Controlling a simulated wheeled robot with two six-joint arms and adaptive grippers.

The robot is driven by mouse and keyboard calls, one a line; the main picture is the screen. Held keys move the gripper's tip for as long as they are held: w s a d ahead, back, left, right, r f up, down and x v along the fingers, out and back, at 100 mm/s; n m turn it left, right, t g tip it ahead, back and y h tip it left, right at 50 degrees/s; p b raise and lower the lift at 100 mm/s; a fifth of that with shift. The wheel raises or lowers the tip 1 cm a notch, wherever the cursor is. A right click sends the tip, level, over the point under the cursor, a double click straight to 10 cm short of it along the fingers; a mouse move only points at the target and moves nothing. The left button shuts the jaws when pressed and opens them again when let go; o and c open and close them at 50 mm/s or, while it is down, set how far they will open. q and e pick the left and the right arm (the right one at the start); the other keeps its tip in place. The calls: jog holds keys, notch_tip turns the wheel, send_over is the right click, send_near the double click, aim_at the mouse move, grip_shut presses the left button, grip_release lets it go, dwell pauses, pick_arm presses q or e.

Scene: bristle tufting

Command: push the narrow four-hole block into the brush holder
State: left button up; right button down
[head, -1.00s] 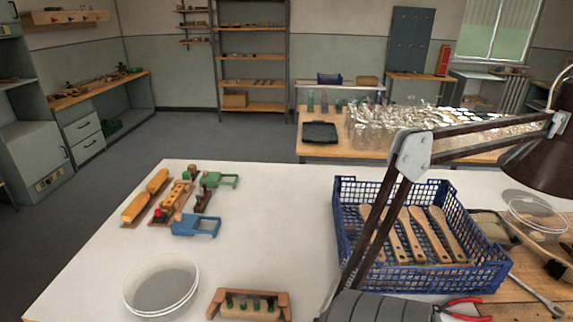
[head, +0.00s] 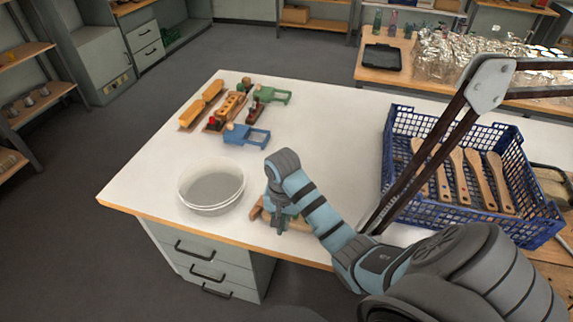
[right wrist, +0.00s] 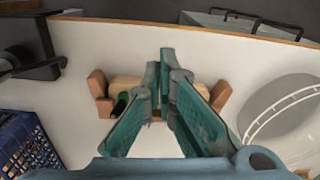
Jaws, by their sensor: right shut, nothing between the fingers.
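The wooden brush holder (head: 256,207) stands near the table's front edge, mostly hidden behind my right gripper (head: 281,222) in the head view. In the right wrist view the holder's two brown end posts (right wrist: 99,92) show on either side of my right gripper (right wrist: 160,62). A pale wooden block (right wrist: 126,82) lies between the posts, with a dark green tuft (right wrist: 120,104) beside it. The fingers are shut and empty, over the middle of the block. They hide its centre, so I cannot count its holes or tell whether the fingertips touch it. My left gripper is out of view.
A white round dish (head: 211,186) stands left of the holder. A blue crate (head: 452,213) with several wooden brush handles and a dark lamp arm (head: 430,150) are to the right. Blue and green frames and wooden blocks lie farther back. The table's middle is clear.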

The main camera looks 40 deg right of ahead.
aim_at(286, 235)
notch_tip(286, 235, down, 9)
jog(key=b, duration=0.2)
jog(key=shift+f+b, duration=0.2)
jog(key=shift+b, duration=0.2)
jog(key=shift+w+d+f+b, duration=0.15)
jog(key=shift+w+d+b, duration=0.05)
jog(key=shift+w+d, duration=0.4)
jog(key=shift+w+d+f+b, duration=0.2)
jog(key=shift+w+d, duration=0.25)
jog(key=shift+d, duration=0.2)
jog(key=shift+w+d+r, duration=0.1)
jog(key=shift+w+d, duration=0.15)
jog(key=shift+d, duration=0.1)
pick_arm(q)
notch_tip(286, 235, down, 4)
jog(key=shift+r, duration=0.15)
pick_arm(e)
jog(key=shift+r, duration=0.1)
